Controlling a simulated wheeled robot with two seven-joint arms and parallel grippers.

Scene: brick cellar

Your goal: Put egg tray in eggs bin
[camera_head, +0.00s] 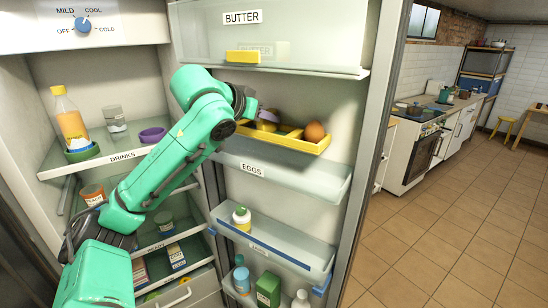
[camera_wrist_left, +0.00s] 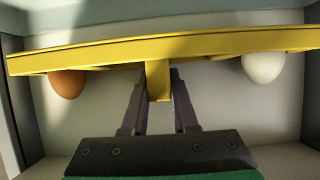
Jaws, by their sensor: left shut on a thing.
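The yellow egg tray (camera_head: 296,143) is in the fridge door area, just above the clear bin labelled EGGS (camera_head: 318,180). A brown egg (camera_head: 314,132) sits at its right end. My left gripper (camera_head: 268,119) is at the tray's middle, partly hidden by my arm. In the left wrist view the left gripper (camera_wrist_left: 158,88) is shut on a central yellow tab of the tray (camera_wrist_left: 220,45). A brown egg (camera_wrist_left: 67,84) and a white egg (camera_wrist_left: 263,68) show on either side. I cannot tell whether the tray touches the bin. My right gripper is not in view.
Above is the BUTTER bin (camera_head: 285,60) with a yellow block (camera_head: 243,57). Below is a door bin (camera_head: 285,250) with a small bottle (camera_head: 241,218). The EGGS bin looks empty. Open floor (camera_head: 430,240) lies right.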

